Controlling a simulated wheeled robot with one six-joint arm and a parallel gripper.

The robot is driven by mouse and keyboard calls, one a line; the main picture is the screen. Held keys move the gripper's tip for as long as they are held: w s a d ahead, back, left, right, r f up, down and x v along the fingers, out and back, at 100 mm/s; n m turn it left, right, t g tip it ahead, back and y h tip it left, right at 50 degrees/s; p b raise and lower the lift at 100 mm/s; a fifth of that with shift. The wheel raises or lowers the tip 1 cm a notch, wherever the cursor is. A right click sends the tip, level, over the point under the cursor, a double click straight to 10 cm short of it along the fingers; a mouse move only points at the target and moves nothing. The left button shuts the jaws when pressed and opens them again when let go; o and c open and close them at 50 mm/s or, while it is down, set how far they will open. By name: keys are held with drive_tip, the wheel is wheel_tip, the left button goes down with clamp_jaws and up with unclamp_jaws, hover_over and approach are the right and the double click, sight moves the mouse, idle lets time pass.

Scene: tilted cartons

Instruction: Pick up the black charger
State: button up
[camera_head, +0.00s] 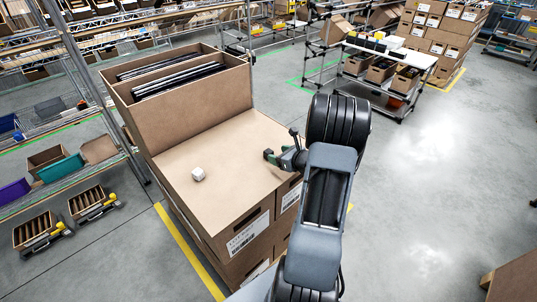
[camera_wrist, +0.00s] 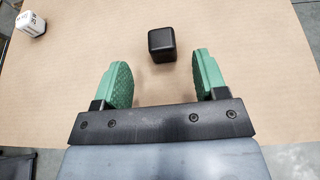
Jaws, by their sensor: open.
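The black charger (camera_wrist: 162,45) is a small dark cube with rounded edges. It rests on the brown cardboard surface (camera_wrist: 75,75) in the wrist view, just beyond the fingertips and near the middle of the gap. My gripper (camera_wrist: 163,75) is open and empty, with green pads on both sides of the gap. In the head view my gripper (camera_head: 276,157) is above the right part of the carton top (camera_head: 215,165). I cannot make out the charger there; my gripper or arm may hide it.
A small white cube (camera_head: 198,174) lies on the carton top, left of my gripper; it also shows in the wrist view (camera_wrist: 31,24). A taller open carton (camera_head: 190,110) with dark flat items stands behind. The carton top between is clear.

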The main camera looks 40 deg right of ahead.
sight(269, 151)
drive_tip(key=shift+p+x, duration=0.8)
drive_tip(key=shift+x, duration=2.5)
drive_tip(key=shift+c, duration=0.4)
drive_tip(key=c, duration=0.9)
drive_tip(key=shift+c, duration=0.2)
drive_tip(key=shift+r, duration=0.1)
